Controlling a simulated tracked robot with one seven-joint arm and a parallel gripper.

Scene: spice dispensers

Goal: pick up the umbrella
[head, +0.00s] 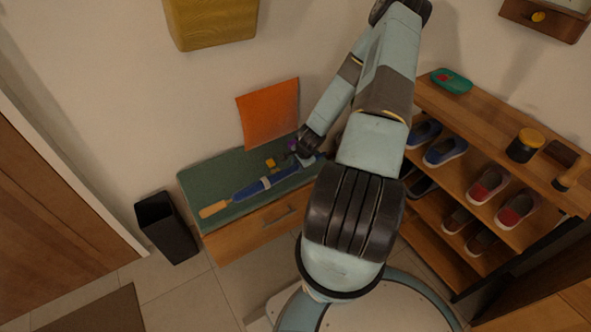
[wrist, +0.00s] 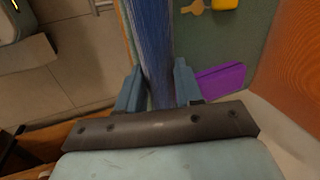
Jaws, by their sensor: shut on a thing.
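The umbrella (head: 250,190) is a long folded blue one with pale bands and a light wooden handle. In the head view it lies along the green top of a low wooden bench, its handle at the left front end. My gripper (head: 306,148) is at its far right end. In the wrist view the umbrella's blue cloth (wrist: 151,45) runs between the two fingers of my gripper (wrist: 158,88), which are shut on it. The far tip is hidden by the gripper. I cannot tell whether the umbrella is lifted off the bench.
On the green bench top (head: 205,180) lie a yellow item (head: 270,163) and a purple item (wrist: 220,78). An orange sheet (head: 268,114) stands behind. A black bin (head: 166,228) is left of the bench. A shoe rack (head: 480,110) stands right.

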